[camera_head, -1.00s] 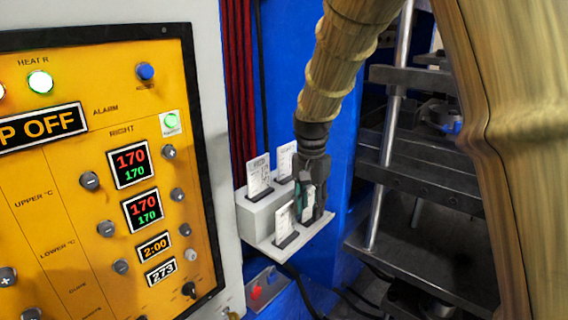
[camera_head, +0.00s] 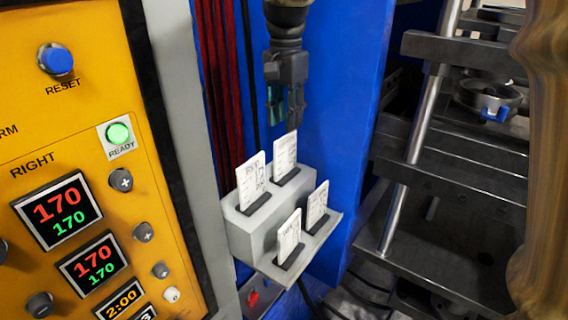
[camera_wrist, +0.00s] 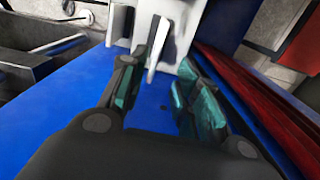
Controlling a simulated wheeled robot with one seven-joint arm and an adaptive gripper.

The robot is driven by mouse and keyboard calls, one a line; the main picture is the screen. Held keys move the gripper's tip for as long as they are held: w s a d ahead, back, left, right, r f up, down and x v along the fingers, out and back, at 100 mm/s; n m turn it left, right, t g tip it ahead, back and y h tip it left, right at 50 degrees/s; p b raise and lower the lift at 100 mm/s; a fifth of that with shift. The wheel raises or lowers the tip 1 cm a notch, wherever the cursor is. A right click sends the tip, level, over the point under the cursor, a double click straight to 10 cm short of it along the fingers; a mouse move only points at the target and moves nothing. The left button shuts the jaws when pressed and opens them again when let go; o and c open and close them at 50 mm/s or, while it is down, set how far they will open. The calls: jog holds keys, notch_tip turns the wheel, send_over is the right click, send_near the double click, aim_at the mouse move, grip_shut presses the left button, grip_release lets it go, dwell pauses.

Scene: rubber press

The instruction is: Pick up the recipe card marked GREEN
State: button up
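Several white recipe cards stand upright in a grey two-step holder (camera_head: 238,238). In the head view they are a back-left card (camera_head: 251,179), a back-right card (camera_head: 285,158), a front-left card (camera_head: 289,236) and a front-right card (camera_head: 318,205). Their print is too small for me to tell which is marked GREEN. My gripper (camera_head: 284,112) hangs above and behind the holder, just over the back-right card. In the wrist view its teal-padded fingers (camera_wrist: 160,103) are apart with nothing held between them. One card (camera_wrist: 159,46) shows edge-on beyond the fingertips.
A yellow control panel (camera_head: 75,150) stands at left. Red cables (camera_head: 218,90) run down behind the holder. A blue machine wall (camera_head: 345,110) lies behind my gripper. The press with metal plates and a rod (camera_head: 420,140) is at right.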

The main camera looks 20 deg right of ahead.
aim_at(286, 135)
jog(key=shift+s+a+f+p, duration=0.1)
jog(key=shift+s+f+p, duration=0.15)
jog(key=shift+f, duration=0.75)
jog(key=shift+s+d+f+p, duration=0.15)
jog(key=shift+f+p, duration=0.15)
jog(key=shift+f, duration=0.75)
jog(key=shift+s+a+f+p, duration=0.15)
jog(key=shift+s+f+p, duration=0.1)
jog(key=shift+f, duration=0.75)
grip_shut()
